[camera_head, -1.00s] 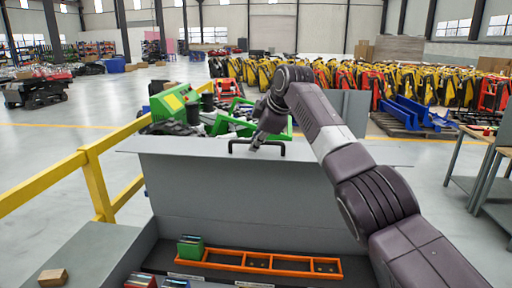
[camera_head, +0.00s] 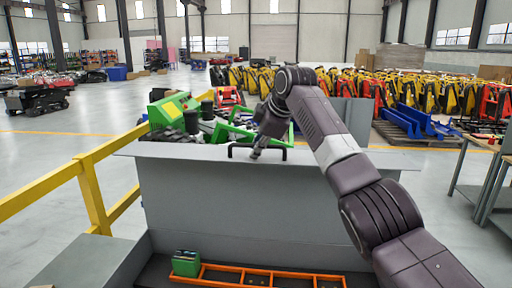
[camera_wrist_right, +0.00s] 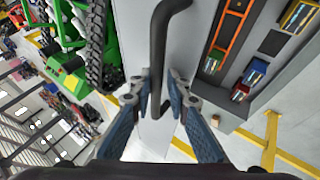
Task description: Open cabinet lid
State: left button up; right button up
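The cabinet's grey lid (camera_head: 240,205) stands raised, close to upright, above the open cabinet. A black handle (camera_head: 238,150) sits at its top edge and also shows in the right wrist view (camera_wrist_right: 158,45). My right gripper (camera_head: 257,148) is at the handle. In the wrist view its two fingers (camera_wrist_right: 160,84) lie on either side of the handle bar, close against it, and look shut on it. Whether both pads touch is hard to see. My left gripper is not in view.
An orange rack (camera_head: 262,274) and a green box (camera_head: 186,262) lie inside the cabinet. A yellow rail (camera_head: 92,195) runs along the left. Green machinery (camera_head: 175,108) stands behind the lid, and a workbench (camera_head: 470,192) stands at the right.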

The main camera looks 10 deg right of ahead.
jog(key=shift+o, duration=0.8)
jog(key=shift+r, duration=0.15)
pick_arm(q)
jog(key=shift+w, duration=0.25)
pick_arm(e)
jog(key=v, duration=1.1)
jog(key=shift+s+r, duration=0.2)
jog(key=shift+s, duration=0.05)
jog(key=shift+d, duration=0.1)
